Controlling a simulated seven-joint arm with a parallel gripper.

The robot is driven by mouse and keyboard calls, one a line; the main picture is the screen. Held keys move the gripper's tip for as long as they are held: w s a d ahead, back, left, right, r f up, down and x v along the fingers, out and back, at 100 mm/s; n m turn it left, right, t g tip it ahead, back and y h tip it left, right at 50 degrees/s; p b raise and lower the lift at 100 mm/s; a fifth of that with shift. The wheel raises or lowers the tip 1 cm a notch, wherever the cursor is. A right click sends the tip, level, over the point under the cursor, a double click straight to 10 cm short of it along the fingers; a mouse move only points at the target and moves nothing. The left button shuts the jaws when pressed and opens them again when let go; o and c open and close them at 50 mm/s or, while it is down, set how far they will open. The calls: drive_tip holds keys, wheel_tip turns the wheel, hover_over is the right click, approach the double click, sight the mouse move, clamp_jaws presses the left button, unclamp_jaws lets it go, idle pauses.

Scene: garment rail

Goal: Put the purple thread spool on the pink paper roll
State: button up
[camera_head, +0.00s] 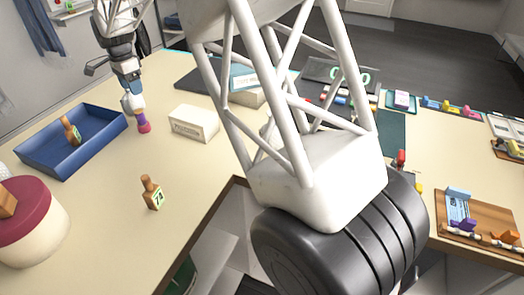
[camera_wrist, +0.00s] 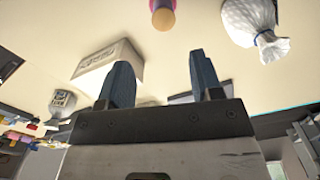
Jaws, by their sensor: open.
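A magenta-purple upright piece with a tan upper end, which looks like the purple thread spool (camera_head: 144,127), stands on the table right of the blue tray. It also shows at the top of the wrist view (camera_wrist: 163,14). My gripper (camera_head: 133,88) is just above and behind it in the head view, pointing down. In the wrist view my gripper's two dark blue fingers (camera_wrist: 157,75) are apart with nothing between them. I cannot make out the pink paper roll for certain; my arm hides the table's middle.
A blue tray (camera_head: 72,160) holds a brown bottle. A white box (camera_head: 194,122), another brown bottle (camera_head: 152,194) and a red-lidded jar (camera_head: 28,230) stand nearby. A white crumpled bag (camera_wrist: 256,22) is close in the wrist view.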

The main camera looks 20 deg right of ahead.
drive_tip(key=s+d+r+n+t, duration=0.1)
drive_tip(key=s+d+r+n, duration=0.3)
drive_tip(key=s+d, duration=0.7)
drive_tip(key=s+d+r+n, duration=0.2)
drive_tip(key=s+d+r, duration=0.45)
drive_tip(key=s, duration=0.75)
drive_tip(key=s+d+f+n, duration=0.2)
drive_tip(key=s+d, duration=0.1)
drive_tip(key=s, duration=0.6)
drive_tip(key=s+d+f+n+t, duration=0.1)
drive_tip(key=s+d+f+n, duration=0.1)
drive_tip(key=s, duration=0.7)
drive_tip(key=s+d+f+n, duration=0.2)
drive_tip(key=s+d, duration=0.3)
drive_tip(key=s, duration=0.5)
drive_tip(key=shift+f+t, duration=0.3)
drive_tip(key=shift+f, duration=0.3)
